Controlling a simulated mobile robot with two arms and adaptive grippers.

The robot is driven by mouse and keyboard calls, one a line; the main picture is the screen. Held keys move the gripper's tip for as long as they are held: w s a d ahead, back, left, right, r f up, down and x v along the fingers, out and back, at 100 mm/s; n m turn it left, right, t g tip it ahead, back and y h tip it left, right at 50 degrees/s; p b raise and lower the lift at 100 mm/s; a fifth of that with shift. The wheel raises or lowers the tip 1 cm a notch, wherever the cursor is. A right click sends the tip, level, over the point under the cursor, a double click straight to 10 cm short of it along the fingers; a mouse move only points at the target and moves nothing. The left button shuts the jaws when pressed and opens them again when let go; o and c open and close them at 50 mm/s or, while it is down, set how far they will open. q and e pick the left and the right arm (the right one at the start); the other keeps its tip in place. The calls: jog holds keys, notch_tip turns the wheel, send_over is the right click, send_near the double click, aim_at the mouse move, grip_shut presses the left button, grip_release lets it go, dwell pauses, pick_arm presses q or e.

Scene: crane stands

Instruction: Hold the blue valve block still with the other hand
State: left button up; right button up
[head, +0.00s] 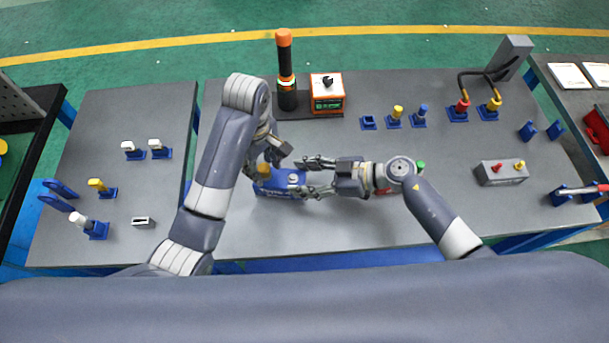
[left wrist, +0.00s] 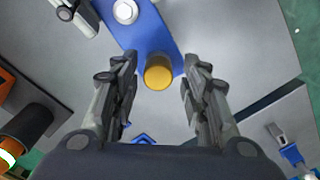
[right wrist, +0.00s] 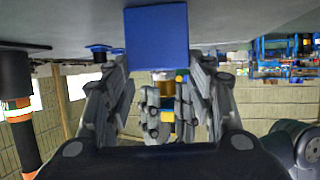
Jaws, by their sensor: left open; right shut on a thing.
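The blue valve block (head: 284,191) lies on the grey table in the middle of the head view. It carries a yellow knob (left wrist: 158,72) at its left end and a white round button (left wrist: 125,11). My right gripper (head: 306,177) is shut on the block's right end; the block's blue end face (right wrist: 157,38) fills the space between its fingers in the right wrist view. My left gripper (left wrist: 160,62) is open above the block's left end. Its two fingers stand on either side of the yellow knob, with gaps.
An orange-topped post (head: 286,70) and an orange box (head: 327,92) stand behind the block. Several small blue stands are at the back right. A grey box with red and yellow knobs (head: 501,173) stands at the right. The table's front middle is clear.

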pick_arm(q)
jog(key=m, duration=0.6)
jog(key=shift+w+a+m, duration=0.1)
jog(key=shift+m, duration=0.3)
jog(key=m, duration=1.4)
jog(key=shift+w, duration=0.1)
jog(key=m, duration=0.7)
jog(key=shift+m, duration=0.4)
grip_shut()
jog(key=shift+r, duration=0.15)
